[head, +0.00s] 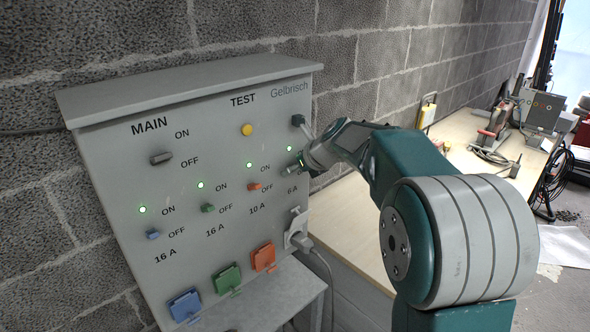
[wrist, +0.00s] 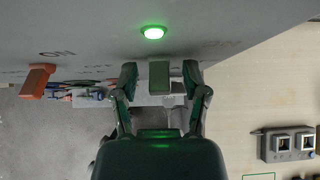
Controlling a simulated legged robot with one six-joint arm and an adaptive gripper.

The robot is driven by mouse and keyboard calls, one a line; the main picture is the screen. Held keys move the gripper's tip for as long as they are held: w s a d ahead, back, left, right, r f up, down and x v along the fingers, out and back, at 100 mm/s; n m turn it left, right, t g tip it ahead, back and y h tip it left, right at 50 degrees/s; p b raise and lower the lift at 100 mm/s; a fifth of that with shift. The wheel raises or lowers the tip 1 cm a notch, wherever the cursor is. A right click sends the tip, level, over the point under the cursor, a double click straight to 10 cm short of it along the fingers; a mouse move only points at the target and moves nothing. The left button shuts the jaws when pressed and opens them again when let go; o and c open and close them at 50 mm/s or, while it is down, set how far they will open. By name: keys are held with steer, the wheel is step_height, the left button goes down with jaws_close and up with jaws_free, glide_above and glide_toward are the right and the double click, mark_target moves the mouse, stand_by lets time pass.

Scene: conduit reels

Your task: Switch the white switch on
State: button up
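The grey switch panel (head: 110,198) stands against the wall. In the head view my gripper (head: 303,163) is at its right side, over the 6 A column, and hides the white switch there. The green lamp (head: 290,149) above that spot is lit; it also glows in the wrist view (wrist: 153,33). In the wrist view a greyish block, apparently the white switch (wrist: 159,74), sits between my two fingertips, with a gap on each side. My gripper is open around it. Whether a finger touches it, and its exact tilt, I cannot tell.
The orange switch (head: 254,187) is left of my gripper, with the green (head: 207,208) and blue (head: 152,234) switches beyond. A workbench (head: 458,135) stands right.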

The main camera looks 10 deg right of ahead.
steer(key=v, duration=1.1)
steer(key=shift+s+d+r, duration=0.2)
steer(key=shift+s+d, duration=0.05)
steer(key=shift+s, duration=0.05)
steer(key=s+a+f+n+g+h, duration=0.1)
steer(key=s+f+n, duration=0.2)
steer(key=s+n, duration=0.7)
steer(key=s+a+f+n+h, duration=0.1)
steer(key=s+f+n, duration=0.3)
steer(key=s+n, duration=0.6)
steer(key=s+a+f+n+g+h, duration=0.1)
steer(key=s+a+f+n+h, duration=0.1)
steer(key=s+n, duration=0.8)
steer(key=shift+s+f+g+h, duration=0.3)
steer(key=shift+f, duration=0.6)
